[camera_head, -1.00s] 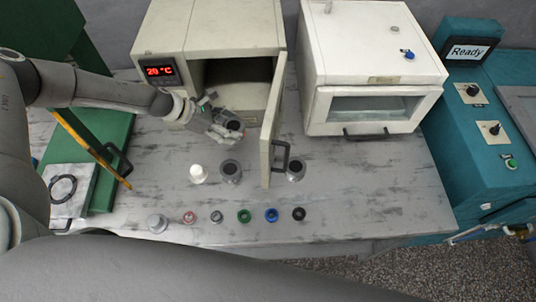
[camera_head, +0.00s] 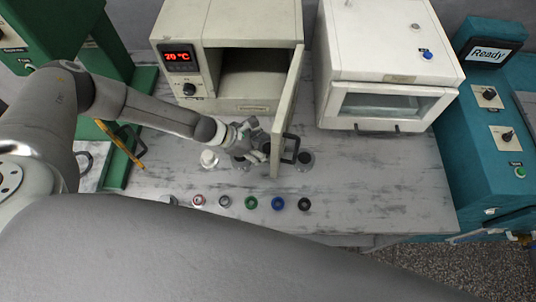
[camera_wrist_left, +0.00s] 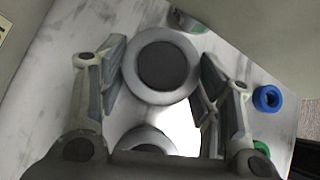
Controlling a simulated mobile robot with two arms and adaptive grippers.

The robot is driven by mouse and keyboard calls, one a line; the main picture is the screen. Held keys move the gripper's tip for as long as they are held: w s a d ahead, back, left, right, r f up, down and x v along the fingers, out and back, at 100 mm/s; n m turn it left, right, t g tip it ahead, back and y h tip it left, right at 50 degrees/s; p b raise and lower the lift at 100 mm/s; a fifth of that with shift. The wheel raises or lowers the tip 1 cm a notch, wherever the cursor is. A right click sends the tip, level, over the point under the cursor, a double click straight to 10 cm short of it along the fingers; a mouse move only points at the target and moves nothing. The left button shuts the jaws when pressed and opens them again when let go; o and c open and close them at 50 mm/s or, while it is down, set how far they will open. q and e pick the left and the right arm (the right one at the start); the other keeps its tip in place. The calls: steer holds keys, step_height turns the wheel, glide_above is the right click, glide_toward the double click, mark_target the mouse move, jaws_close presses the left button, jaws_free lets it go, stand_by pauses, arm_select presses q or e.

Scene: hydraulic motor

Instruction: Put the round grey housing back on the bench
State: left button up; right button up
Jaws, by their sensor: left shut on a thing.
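The round grey housing (camera_wrist_left: 162,66), a grey ring with a dark middle, sits between the fingers of my left gripper (camera_wrist_left: 165,78) in the left wrist view. In the head view my left gripper (camera_head: 258,147) is over the bench (camera_head: 375,180), left of the open oven door, and largely hides the housing. Whether the housing touches the bench is unclear. A second grey round part (camera_head: 240,162) stands on the bench below the gripper, partly covered. My right gripper is not seen.
The open oven door (camera_head: 286,115) stands close right of my gripper, its dark handle (camera_head: 291,150) jutting out. A white part (camera_head: 209,158) stands left. Several small rings, including a green (camera_head: 251,203) and a blue one (camera_head: 278,204), line the front. The bench's right side is clear.

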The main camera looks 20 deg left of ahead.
arm_select(q)
steer(key=shift+s+d+f, duration=0.3)
steer(key=shift+s+d, duration=0.15)
steer(key=shift+d, duration=0.1)
steer(key=shift+s+d+f, duration=0.15)
steer(key=shift+d+f, duration=0.05)
steer(key=shift+f, duration=0.1)
steer(key=shift+d+f+p, duration=0.2)
steer(key=shift+f+p, duration=0.1)
steer(key=shift+s, duration=0.1)
steer(key=shift+f, duration=0.15)
steer(key=o, duration=1.2)
steer(key=shift+c, duration=0.2)
steer(key=shift+o, duration=1.2)
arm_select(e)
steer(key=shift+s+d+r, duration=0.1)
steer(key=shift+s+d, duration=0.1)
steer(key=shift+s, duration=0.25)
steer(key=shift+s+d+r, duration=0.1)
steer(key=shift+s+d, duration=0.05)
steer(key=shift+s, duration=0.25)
